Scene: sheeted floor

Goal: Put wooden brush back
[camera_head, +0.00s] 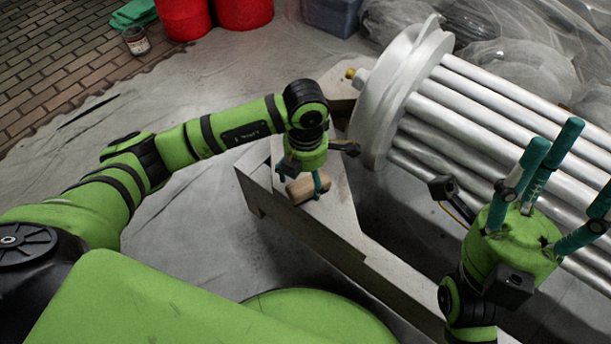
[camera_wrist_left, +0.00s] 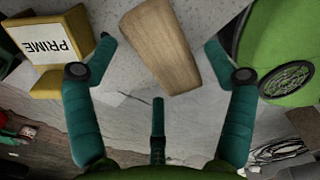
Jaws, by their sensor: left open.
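A tan wooden piece that looks like the wooden brush (camera_head: 304,189) lies on the pale beam end, under my left gripper (camera_head: 316,180). In the left wrist view the brush (camera_wrist_left: 161,46) is a long wooden block with rounded edges; no bristles show. My left gripper (camera_wrist_left: 160,72) is open there. Two teal fingers stand on either side of the block, apart from it, and the third is below its near end. My right gripper (camera_head: 565,185) is at the right, its teal fingers spread upward and empty.
A pale beam frame (camera_head: 330,235) carries a large white drum (camera_head: 385,100) with long tubes (camera_head: 490,105). A yellow container (camera_wrist_left: 72,50) marked PRIME shows in the wrist view. Red buckets (camera_head: 243,12), a tin can (camera_head: 136,41) and a blue bin (camera_head: 331,14) stand at the back.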

